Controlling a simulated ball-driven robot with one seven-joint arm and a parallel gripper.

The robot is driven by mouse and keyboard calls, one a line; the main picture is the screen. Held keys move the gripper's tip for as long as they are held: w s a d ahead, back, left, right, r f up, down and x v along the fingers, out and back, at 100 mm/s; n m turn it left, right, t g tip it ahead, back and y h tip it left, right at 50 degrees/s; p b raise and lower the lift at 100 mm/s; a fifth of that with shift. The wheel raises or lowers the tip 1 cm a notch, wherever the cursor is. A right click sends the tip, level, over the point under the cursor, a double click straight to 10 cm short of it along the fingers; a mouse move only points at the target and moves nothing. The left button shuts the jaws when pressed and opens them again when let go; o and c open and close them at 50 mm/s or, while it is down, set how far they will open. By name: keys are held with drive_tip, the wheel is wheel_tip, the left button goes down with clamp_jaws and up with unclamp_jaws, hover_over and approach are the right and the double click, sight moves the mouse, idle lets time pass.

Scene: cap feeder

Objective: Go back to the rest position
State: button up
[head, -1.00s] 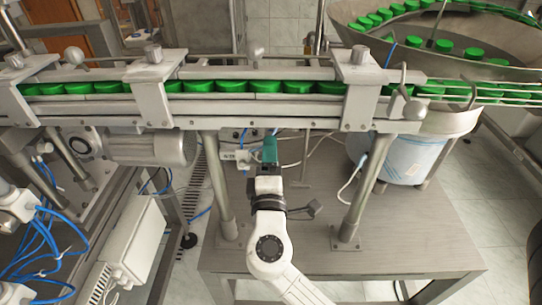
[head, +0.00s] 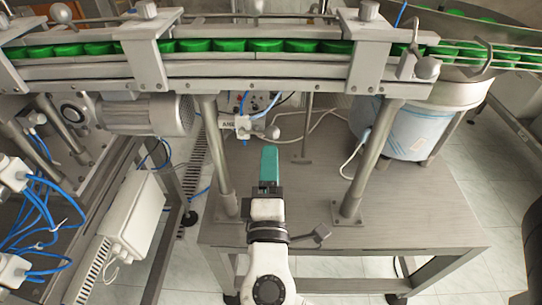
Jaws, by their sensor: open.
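My gripper (head: 269,150) is at the centre of the picture, on my white arm reaching up from the bottom edge. Its teal fingers point away from me, over the grey table (head: 410,210) and below the conveyor in the picture. The fingers overlap from this angle, so the gap between them does not show clearly. The jaws are open and I see nothing held in them.
The conveyor (head: 230,60) with green caps (head: 265,46) crosses the top. Its metal legs (head: 367,165) stand left and right of my gripper. A feeder drum (head: 410,130) stands right, a motor (head: 145,115) and white box (head: 130,220) left. The table between the legs is mostly bare.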

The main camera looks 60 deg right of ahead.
drive_tip(key=shift+s+f, duration=0.1)
idle(0.6)
drive_tip(key=s+d+f+m+g+y, duration=0.3)
drive_tip(key=f, duration=0.4)
drive_tip(key=s+d+f+m+g+y, duration=0.3)
drive_tip(key=d+f, duration=0.1)
drive_tip(key=f, duration=0.3)
drive_tip(key=s+a+f+m+g+y, duration=0.1)
drive_tip(key=s+a+f+g+y, duration=0.1)
drive_tip(key=a+f+y, duration=0.3)
drive_tip(key=s+a+f+g+y, duration=0.2)
drive_tip(key=s+a+f+y, duration=0.3)
drive_tip(key=f, duration=0.2)
drive_tip(key=shift+a+m+y, duration=0.2)
drive_tip(key=shift+m+y, duration=0.1)
drive_tip(key=shift+m, duration=0.1)
